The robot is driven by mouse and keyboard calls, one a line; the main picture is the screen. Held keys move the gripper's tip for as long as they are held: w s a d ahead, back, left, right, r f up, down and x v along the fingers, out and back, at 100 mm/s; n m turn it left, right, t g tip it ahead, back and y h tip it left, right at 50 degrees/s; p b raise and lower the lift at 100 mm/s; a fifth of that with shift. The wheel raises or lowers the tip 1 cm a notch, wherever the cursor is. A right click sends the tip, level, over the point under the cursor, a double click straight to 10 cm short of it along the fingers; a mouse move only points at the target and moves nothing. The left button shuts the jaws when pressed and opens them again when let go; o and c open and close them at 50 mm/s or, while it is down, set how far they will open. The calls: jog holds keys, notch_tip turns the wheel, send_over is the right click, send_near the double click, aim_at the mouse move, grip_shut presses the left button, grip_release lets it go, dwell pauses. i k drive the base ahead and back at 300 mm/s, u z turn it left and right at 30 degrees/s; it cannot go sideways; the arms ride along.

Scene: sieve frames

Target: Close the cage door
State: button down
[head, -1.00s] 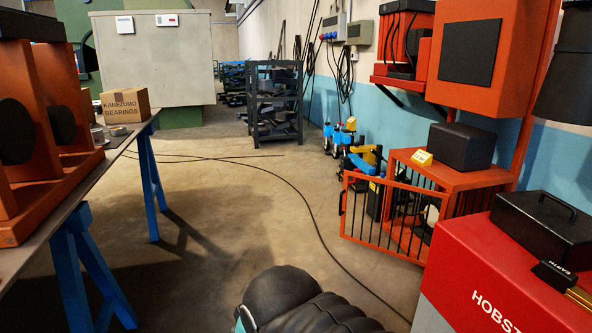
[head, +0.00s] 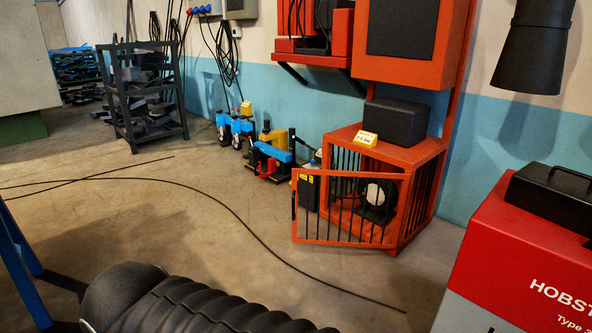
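The cage (head: 425,196) is an orange box with dark bars, standing on the floor against the wall right of centre. Its barred door (head: 345,240) has an orange frame and is swung open, reaching out to the left in front of the cage. A dark round device with a pale disc (head: 374,194) shows inside, partly behind the door's bars. A black ribbed part of my arm (head: 190,305) crosses the bottom of the view. My gripper is not in view.
A black box and a yellow sign (head: 367,139) sit on the cage. Blue and yellow machines (head: 268,155) stand left of it. A red and grey HOBST cabinet (head: 520,260) stands at the right front.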

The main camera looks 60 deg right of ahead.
aim_at(295, 171)
jog(key=z, duration=0.75)
jog(key=i, duration=0.9)
jog(key=z, duration=1.35)
jog(key=i, duration=0.35)
jog(key=z, duration=0.3)
